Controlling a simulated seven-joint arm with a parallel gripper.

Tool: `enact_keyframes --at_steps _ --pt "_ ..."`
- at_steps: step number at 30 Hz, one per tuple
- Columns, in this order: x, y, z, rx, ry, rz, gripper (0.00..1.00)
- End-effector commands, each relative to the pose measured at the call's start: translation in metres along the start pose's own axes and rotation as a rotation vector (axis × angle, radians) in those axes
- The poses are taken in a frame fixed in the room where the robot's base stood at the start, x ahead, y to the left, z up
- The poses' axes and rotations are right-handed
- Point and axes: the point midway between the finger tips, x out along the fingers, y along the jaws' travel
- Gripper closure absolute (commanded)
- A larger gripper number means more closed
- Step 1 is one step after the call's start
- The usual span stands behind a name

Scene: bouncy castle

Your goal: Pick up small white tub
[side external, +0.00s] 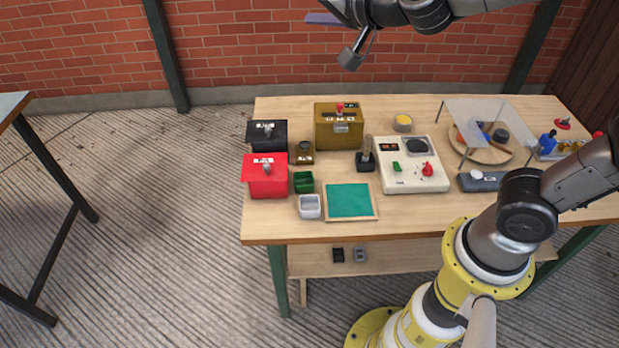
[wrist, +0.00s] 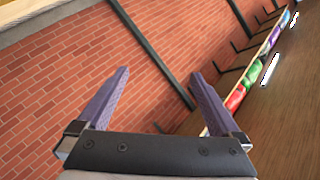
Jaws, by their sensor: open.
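The small white tub (side external: 309,206) stands on the wooden table near its front left edge, left of the teal mat and just in front of a small green tub (side external: 303,182). It appears empty. My gripper (side external: 322,19) is at the top of the side view, high above the back of the table and far from the tub. In the wrist view my gripper (wrist: 160,95) shows two purple fingers spread wide with nothing between them. The wrist view faces the brick wall, so the tub is out of that view.
The table (side external: 410,215) also holds a red box (side external: 266,182), a black box (side external: 265,138), a brass-coloured box (side external: 339,135), a white scale-like device (side external: 412,180) and a clear slanted panel (side external: 490,120). The teal mat (side external: 349,201) lies right of the tub. The front strip of tabletop is clear.

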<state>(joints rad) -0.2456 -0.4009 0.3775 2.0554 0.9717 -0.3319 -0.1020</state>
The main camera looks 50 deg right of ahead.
Motion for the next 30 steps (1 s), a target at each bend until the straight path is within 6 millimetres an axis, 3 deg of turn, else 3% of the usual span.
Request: enact_keyframes --at_steps 1,3,6,8,12,18,21,24,30 --pt "0.025 0.006 0.021 0.039 0.012 0.056 0.00" --pt "0.051 0.021 0.049 0.088 0.053 0.151 0.00" --pt "0.074 0.052 0.107 0.102 0.103 0.317 0.00" --pt "0.077 0.074 0.145 0.080 0.131 0.419 0.00" --pt "0.058 0.129 0.237 -0.054 0.187 0.627 0.00" --pt "0.004 0.200 0.343 -0.326 0.199 0.757 0.00" --pt "-0.013 0.221 0.374 -0.441 0.166 0.734 0.00" --pt "-0.023 0.227 0.388 -0.500 0.148 0.707 0.00" --pt "-0.015 0.232 0.389 -0.507 0.141 0.692 0.00"
